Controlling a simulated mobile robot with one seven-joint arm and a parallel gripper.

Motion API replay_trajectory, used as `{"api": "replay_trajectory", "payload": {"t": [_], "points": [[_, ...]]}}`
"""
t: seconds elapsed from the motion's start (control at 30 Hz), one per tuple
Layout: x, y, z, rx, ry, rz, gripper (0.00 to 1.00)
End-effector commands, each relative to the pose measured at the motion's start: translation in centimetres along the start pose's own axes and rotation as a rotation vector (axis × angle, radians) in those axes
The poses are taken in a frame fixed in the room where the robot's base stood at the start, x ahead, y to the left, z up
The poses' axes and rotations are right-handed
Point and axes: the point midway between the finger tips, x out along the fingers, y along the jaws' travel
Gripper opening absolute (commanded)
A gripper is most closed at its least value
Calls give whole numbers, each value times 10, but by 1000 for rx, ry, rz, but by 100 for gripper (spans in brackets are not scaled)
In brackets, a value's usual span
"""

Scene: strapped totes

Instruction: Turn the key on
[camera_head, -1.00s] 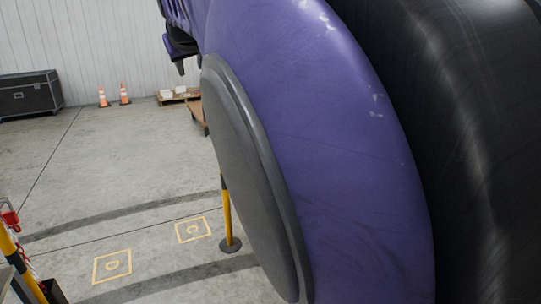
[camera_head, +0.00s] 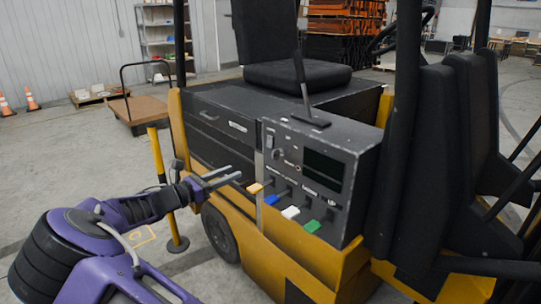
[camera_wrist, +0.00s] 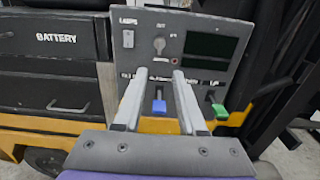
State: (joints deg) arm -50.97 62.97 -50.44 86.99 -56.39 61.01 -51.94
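A round grey knob that looks like the key switch (camera_wrist: 159,45) sits on the upper part of the dark control panel (camera_wrist: 205,22), right of a lamps switch (camera_wrist: 128,38). In the head view the key switch (camera_head: 277,154) is small on the forklift's panel (camera_head: 350,160); its exact position is hard to read. My gripper (camera_head: 235,173) is open and empty in front of the panel's left side. In the wrist view the two fingers of my gripper (camera_wrist: 160,73) point at the panel, with their tips just below the knob. No contact with it shows.
Yellow (camera_head: 255,188), blue (camera_head: 271,199), white (camera_head: 290,212) and green (camera_head: 312,226) levers stick out below the panel, close to my gripper. A tall lever (camera_head: 302,80) stands on the console. A yellow post (camera_head: 160,175) stands behind my arm.

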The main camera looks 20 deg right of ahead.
Motion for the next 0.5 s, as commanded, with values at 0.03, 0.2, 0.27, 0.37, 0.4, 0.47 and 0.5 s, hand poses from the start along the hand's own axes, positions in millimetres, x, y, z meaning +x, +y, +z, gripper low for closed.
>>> {"api": "replay_trajectory", "payload": {"t": [0.03,0.2,0.27,0.37,0.4,0.47,0.5], "points": [[6,0,0,0,-1,-2,40],[36,-1,1,4,0,-4,40],[49,-1,1,3,0,-4,40],[72,-1,1,4,0,-3,40],[81,-1,1,4,1,-4,40],[94,0,1,5,1,-2,40],[102,-1,1,5,1,-3,40]]}}
